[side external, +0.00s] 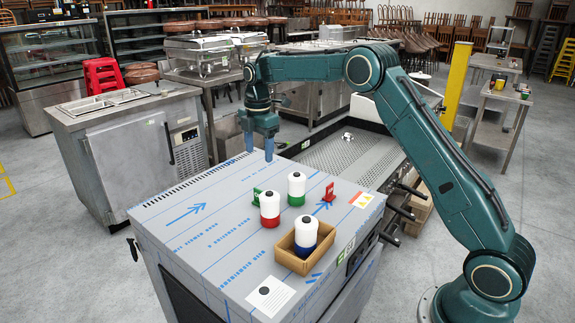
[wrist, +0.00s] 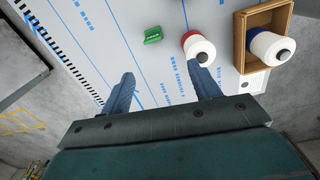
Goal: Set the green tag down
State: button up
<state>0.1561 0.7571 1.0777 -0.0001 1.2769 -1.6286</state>
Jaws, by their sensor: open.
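The small green tag (side external: 256,196) is on the film-covered worktop, just left of the white bottle with a red base (side external: 270,210). In the wrist view the green tag (wrist: 153,36) lies beyond my fingertips, apart from them. My gripper (side external: 260,152) is above the far left part of the worktop, fingers pointing down. In the wrist view my gripper (wrist: 164,77) is open, with nothing between its fingers.
A green-based bottle (side external: 296,186) and a red tag (side external: 328,193) stand farther right. A blue-based bottle (side external: 305,234) sits in a tan box (side external: 291,261). A white card (side external: 270,297) lies at the front. The worktop's left part (side external: 190,235) is clear.

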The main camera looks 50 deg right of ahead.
aim_at(259, 190)
jog(key=shift+w+d+f+n, duration=0.15)
jog(key=shift+w+f+n, duration=0.1)
jog(key=shift+f, duration=0.25)
jog(key=shift+w+d+f+n, duration=0.15)
jog(key=shift+w+f, duration=0.15)
jog(key=shift+f, duration=0.2)
jog(key=shift+w+d+f+n, duration=0.15)
jog(key=shift+w+f+n, duration=0.1)
jog(key=shift+f, duration=0.25)
jog(key=shift+f, duration=4.3)
jog(key=shift+f, duration=0.1)
jog(key=shift+w+f, duration=0.1)
jog(key=shift+f, duration=2.4)
jog(key=shift+c, duration=0.2)
jog(key=c, duration=1.1)
jog(key=shift+r, duration=0.15)
